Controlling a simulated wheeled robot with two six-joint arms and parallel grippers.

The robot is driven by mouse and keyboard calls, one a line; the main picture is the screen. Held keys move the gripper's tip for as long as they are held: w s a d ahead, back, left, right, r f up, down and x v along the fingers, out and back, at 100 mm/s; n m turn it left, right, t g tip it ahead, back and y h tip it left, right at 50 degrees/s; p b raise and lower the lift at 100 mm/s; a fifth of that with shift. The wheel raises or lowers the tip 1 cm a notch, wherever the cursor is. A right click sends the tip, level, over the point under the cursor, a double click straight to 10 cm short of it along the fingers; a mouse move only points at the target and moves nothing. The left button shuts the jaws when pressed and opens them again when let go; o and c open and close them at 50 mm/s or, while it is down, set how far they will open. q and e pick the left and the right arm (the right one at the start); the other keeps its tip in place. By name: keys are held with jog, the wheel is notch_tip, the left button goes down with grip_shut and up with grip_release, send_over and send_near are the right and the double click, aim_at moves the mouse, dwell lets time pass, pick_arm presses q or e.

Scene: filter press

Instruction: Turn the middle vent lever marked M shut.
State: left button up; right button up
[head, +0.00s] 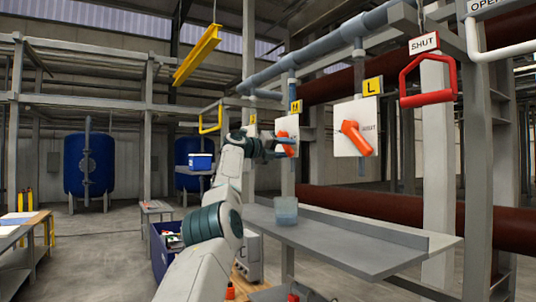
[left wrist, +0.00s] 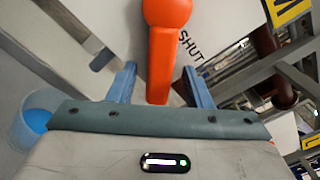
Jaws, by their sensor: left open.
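The middle vent lever is an orange handle (head: 288,150) with a round hub on a white plate (head: 287,124), under a yellow sign marked M (head: 296,107). In the left wrist view the lever (left wrist: 160,62) runs from its hub at the top edge down between my fingers. The word SHUT (left wrist: 191,48) is printed on the plate to the right of the lever. My left gripper (head: 279,144) is at the lever. Its two blue fingers (left wrist: 159,76) are open, one on each side of the handle, with visible gaps. My right gripper is not in view.
A second plate with an orange lever (head: 355,137) stands to the right under a yellow L sign (head: 372,86). A red handle (head: 428,82) hangs under a SHUT sign (head: 424,44). A grey shelf (head: 355,245) with a translucent container (head: 286,211) lies below the levers.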

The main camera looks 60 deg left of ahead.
pick_arm(q)
jog(key=s+b, duration=0.7)
jog(key=s, duration=0.2)
jog(key=shift+s+a+b, duration=0.3)
jog(key=shift+a, duration=0.1)
